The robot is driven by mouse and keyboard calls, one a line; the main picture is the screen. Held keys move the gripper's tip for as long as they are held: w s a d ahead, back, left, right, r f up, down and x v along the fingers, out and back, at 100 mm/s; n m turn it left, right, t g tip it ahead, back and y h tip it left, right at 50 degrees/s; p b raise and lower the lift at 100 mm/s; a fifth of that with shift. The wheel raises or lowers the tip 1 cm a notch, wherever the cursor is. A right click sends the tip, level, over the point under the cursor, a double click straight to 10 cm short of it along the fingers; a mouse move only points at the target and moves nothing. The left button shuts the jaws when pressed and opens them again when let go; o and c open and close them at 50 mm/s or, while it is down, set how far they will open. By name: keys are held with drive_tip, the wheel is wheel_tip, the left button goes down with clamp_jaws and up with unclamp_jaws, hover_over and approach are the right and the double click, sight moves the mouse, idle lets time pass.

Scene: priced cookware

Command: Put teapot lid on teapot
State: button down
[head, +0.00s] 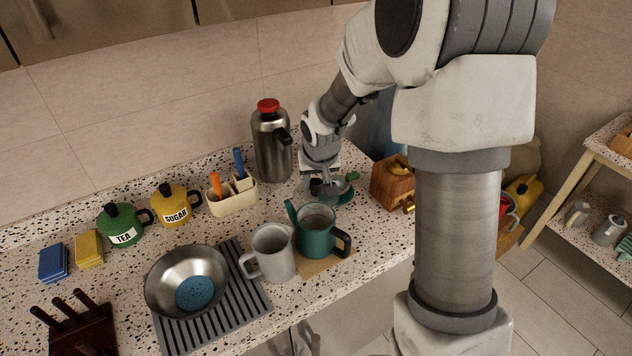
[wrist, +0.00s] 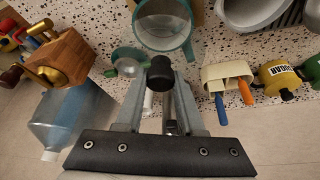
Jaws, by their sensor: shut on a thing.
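The teapot (head: 316,231) is green, with a spout at its left and a dark handle at its right. It stands upright and open on the counter, and its round rim also shows at the top of the wrist view (wrist: 193,40). My gripper (head: 322,180) is above the counter just behind the teapot, apart from its opening. In the wrist view, my gripper (wrist: 158,88) is shut on the teapot lid, whose black knob (wrist: 160,72) shows at the fingertips. Most of the lid is hidden, and its tilt is unclear.
A small green round item with a handle (wrist: 113,72) is close to the fingertips. A grey pitcher (head: 272,252) stands left of the teapot.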

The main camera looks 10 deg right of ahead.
sight(316, 194)
drive_tip(key=shift+f+b, duration=2.35)
drive_tip(key=shift+f, duration=0.1)
drive_tip(key=shift+f+b, duration=0.95)
drive_tip(key=shift+b, duration=0.1)
drive_tip(key=shift+f+b, duration=0.45)
drive_tip(key=shift+b, duration=0.25)
drive_tip(key=shift+r, duration=0.1)
unclamp_jaws()
idle(0.4)
idle(0.4)
